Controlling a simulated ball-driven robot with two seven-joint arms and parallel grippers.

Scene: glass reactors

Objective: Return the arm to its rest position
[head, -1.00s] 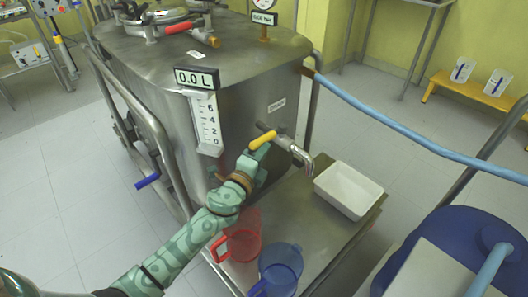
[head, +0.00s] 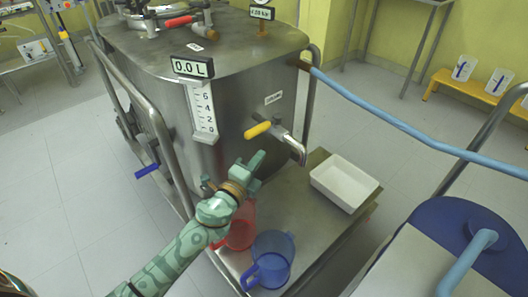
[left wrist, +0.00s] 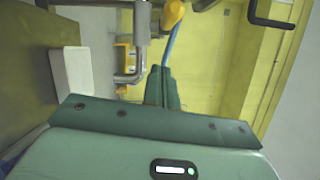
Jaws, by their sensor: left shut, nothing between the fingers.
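My left arm comes in from the lower left in the head view. Its gripper (head: 254,160) is shut and empty, in front of the steel reactor (head: 235,80) and below its outlet tap with a yellow handle (head: 257,130). The fingers are apart from the handle. In the left wrist view, the shut green fingers (left wrist: 163,88) point at the metal spout (left wrist: 139,55) and the yellow handle (left wrist: 174,12) beyond. My right gripper is not in view.
A red jug (head: 241,228) stands partly hidden behind my left arm, beside a blue jug (head: 270,262) on the steel shelf. A white tray (head: 344,182) sits at right. A blue hose (head: 400,133) and blue drum (head: 455,235) are further right. A rail (head: 150,110) flanks the reactor.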

